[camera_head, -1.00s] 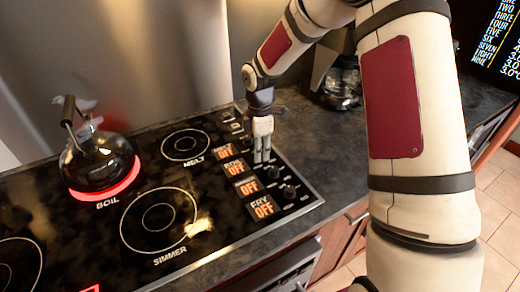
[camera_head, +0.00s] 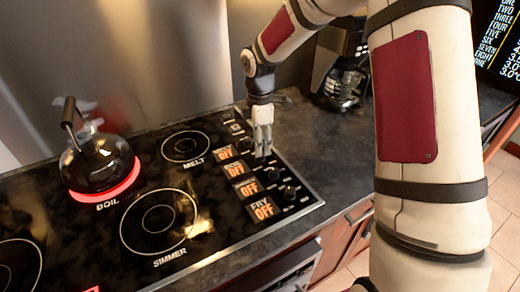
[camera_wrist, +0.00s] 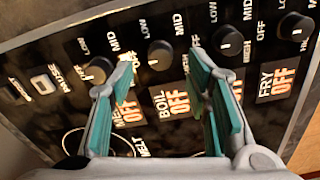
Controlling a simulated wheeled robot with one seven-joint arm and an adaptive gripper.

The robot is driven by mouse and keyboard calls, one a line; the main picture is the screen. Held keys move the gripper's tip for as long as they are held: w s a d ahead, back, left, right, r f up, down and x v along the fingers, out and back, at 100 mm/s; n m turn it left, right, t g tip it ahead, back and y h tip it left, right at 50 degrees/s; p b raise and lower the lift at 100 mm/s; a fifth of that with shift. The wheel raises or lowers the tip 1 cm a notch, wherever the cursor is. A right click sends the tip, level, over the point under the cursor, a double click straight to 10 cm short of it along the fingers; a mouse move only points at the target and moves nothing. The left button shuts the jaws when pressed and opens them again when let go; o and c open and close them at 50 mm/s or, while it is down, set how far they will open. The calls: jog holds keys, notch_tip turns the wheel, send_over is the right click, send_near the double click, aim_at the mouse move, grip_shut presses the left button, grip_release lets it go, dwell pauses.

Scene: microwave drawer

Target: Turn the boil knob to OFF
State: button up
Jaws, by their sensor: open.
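The boil knob (camera_wrist: 160,55) is a round black knob on the stove panel, above an orange display reading BOIL OFF (camera_wrist: 180,103) in the wrist view. My gripper (camera_wrist: 160,63) is open, with one teal-padded finger on each side of the boil knob. I cannot tell whether the pads touch it. In the head view my gripper (camera_head: 263,154) points down at the knob row and hides the boil knob. The boil burner (camera_head: 105,190) glows red under a glass kettle (camera_head: 97,160).
Other knobs stand close by in the same row: one to the left (camera_wrist: 100,68), two to the right (camera_wrist: 228,40), (camera_wrist: 295,25). The fry display (camera_wrist: 277,80) reads OFF. A coffee maker (camera_head: 343,75) stands behind my gripper. Dark counter (camera_head: 300,140) right of the panel is clear.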

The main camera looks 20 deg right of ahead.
notch_tip(320, 180, up, 8)
jog(key=shift+r, duration=0.1)
dwell(0.5)
jog(key=s+r+m+t+h, duration=0.1)
jog(key=s+r+m+t, duration=0.1)
jog(key=s+r+m, duration=0.85)
jog(key=s+r+m+t+y, duration=0.1)
jog(key=s+m+t, duration=0.2)
jog(key=s, duration=1.6)
jog(key=m, duration=0.4)
jog(key=shift+s+r, duration=0.25)
jog(key=shift+r, duration=0.05)
